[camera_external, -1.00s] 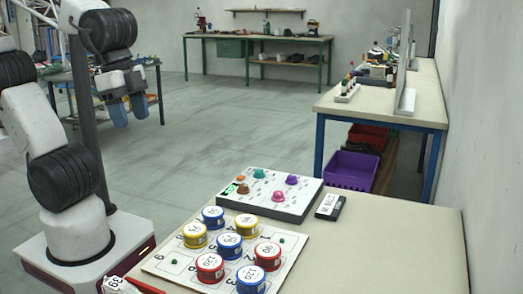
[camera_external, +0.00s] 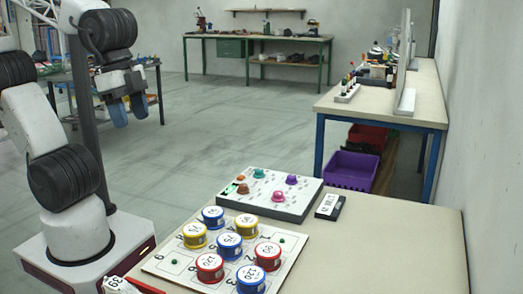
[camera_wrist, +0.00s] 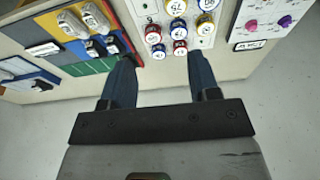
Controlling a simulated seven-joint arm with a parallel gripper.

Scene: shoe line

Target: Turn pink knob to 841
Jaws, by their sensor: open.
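The pink knob (camera_external: 278,197) sits near the front right of a white control panel with dark sides (camera_external: 300,214) on the table. A pink knob also shows at the top right of the wrist view (camera_wrist: 252,26). My gripper (camera_external: 128,111) hangs high at the left, far from the panel, with its two blue fingers apart and empty. In the wrist view my gripper (camera_wrist: 160,72) is open with nothing between the fingers. The panel's markings and the knob's setting are too small to read.
The panel also carries a purple knob (camera_external: 291,180), a teal knob (camera_external: 258,173) and a brown knob (camera_external: 243,189). A black box with a white label (camera_external: 330,206) lies right of it. A board with several numbered round tins (camera_external: 176,260) stands in front.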

